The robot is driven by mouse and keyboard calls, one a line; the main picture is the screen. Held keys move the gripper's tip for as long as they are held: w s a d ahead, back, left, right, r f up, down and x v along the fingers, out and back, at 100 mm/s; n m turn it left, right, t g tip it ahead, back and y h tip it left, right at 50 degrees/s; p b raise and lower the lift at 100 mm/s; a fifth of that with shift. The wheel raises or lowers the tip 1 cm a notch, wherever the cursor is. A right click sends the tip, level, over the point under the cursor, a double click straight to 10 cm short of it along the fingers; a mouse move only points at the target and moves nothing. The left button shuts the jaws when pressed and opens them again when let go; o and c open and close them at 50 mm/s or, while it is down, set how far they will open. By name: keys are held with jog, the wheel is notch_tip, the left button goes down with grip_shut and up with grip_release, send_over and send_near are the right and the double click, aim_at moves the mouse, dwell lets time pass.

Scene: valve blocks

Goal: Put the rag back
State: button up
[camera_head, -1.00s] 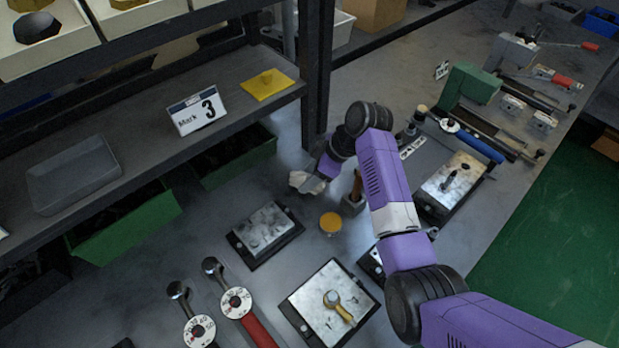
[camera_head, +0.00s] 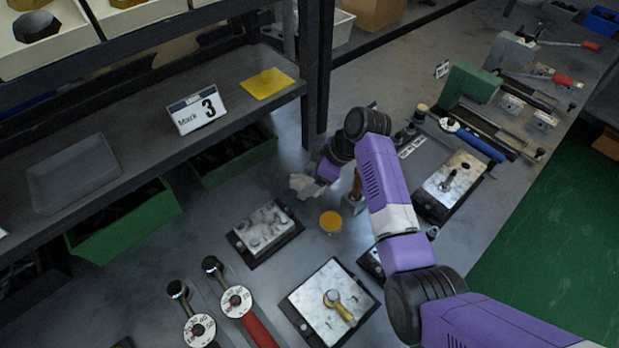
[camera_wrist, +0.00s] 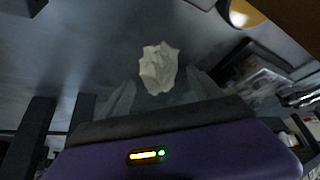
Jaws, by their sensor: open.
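The rag (camera_head: 306,184) is a crumpled whitish cloth on the grey bench, beside the shelf post. In the wrist view the rag (camera_wrist: 158,68) lies just beyond and between the spread fingers of my gripper (camera_wrist: 150,95). My gripper is open, and nothing is held in it. In the head view my purple wrist (camera_head: 330,168) is over the bench next to the rag, and the fingers are hidden there.
A round yellow container (camera_head: 330,221) and a small holder with a brown handle (camera_head: 355,190) stand close by. Valve blocks (camera_head: 265,228) lie in front. A dark shelf (camera_head: 140,135) with a "Mark 3" sign (camera_head: 197,109) is at left, above green bins (camera_head: 125,225).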

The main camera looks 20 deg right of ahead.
jog(key=v, duration=1.2)
jog(key=shift+b, duration=0.35)
jog(key=shift+w, duration=0.1)
jog(key=w+d+r+m+t+h, duration=0.4)
jog(key=w+d+m+t, duration=0.1)
jog(key=w+m+t, duration=0.25)
jog(key=s+a+m+t, duration=0.1)
jog(key=s+a, duration=0.2)
jog(key=s, duration=1.3)
jog(key=s+a+m+t, duration=0.1)
jog(key=s+a, duration=0.3)
jog(key=s, duration=1.2)
jog(key=s+a+r+m+t+h, duration=0.1)
jog(key=s+a+t, duration=0.1)
jog(key=s, duration=1.4)
jog(key=shift+a, duration=0.8)
